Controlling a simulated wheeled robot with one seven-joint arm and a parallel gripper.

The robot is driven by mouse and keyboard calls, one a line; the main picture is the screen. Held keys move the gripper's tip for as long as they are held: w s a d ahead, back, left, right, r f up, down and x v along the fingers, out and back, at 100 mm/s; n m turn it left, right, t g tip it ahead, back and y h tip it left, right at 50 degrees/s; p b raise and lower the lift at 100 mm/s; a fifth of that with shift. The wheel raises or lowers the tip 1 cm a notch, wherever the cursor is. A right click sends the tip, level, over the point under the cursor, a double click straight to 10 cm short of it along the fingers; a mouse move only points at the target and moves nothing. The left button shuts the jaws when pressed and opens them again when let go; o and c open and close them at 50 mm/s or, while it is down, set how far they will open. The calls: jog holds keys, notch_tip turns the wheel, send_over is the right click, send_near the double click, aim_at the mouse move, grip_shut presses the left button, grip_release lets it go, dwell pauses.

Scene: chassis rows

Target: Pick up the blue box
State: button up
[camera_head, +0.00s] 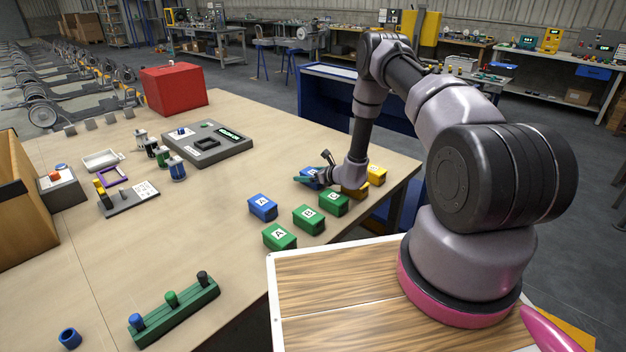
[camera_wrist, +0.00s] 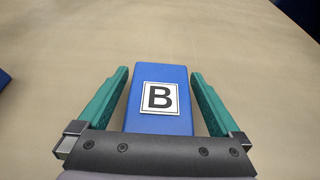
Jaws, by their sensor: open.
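A blue box (camera_wrist: 158,98) marked with a black B on white lies between the two teal fingers of my gripper (camera_wrist: 159,90) in the wrist view. The fingers are open, one on each side, with a small gap to the box. In the head view this blue box (camera_head: 312,178) is partly hidden by my gripper (camera_head: 318,180), at the table's right part. Another blue box (camera_head: 263,207), with a white label, lies nearer and to the left. An edge of a blue thing (camera_wrist: 4,78) shows at the left of the wrist view.
Green boxes (camera_head: 309,219) stand close in front of my gripper. Yellow boxes (camera_head: 376,175) lie beside and behind my wrist. A green peg rack (camera_head: 176,314), a grey panel (camera_head: 207,145) and a red box (camera_head: 174,88) are farther left.

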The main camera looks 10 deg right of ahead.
grip_shut()
jog(key=shift+w, duration=0.1)
jog(key=shift+r, duration=0.15)
